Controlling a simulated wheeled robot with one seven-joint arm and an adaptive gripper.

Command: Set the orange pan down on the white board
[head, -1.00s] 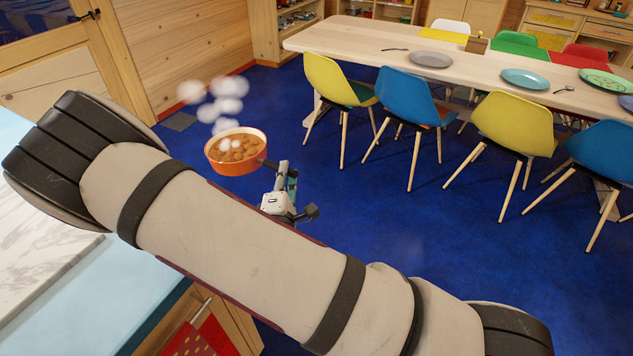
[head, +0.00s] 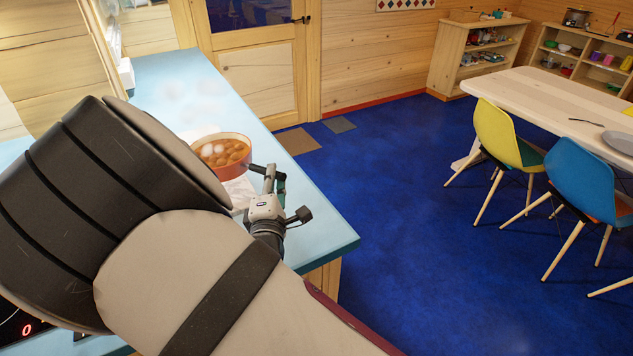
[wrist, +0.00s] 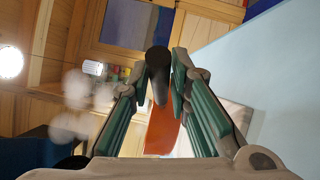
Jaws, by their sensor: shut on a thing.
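The orange pan (head: 232,166) holds a brown, lumpy stew, with pale steam puffs above it. My gripper (head: 270,172) is shut on the pan's dark handle, and the pan looks level. In the wrist view the handle (wrist: 158,62) sits between the fingertips of my gripper (wrist: 159,75), with the orange side of the pan (wrist: 162,130) below. The white board (head: 238,192), pale and marbled, shows in part on the light blue counter behind my arm, under the pan in the picture. Whether the pan touches it I cannot tell.
The light blue counter (head: 318,232) has free room right of the board and towards the wall. A cooktop (head: 22,325) with a red digit shows at lower left. The dining table (head: 540,95) and chairs stand well to the right.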

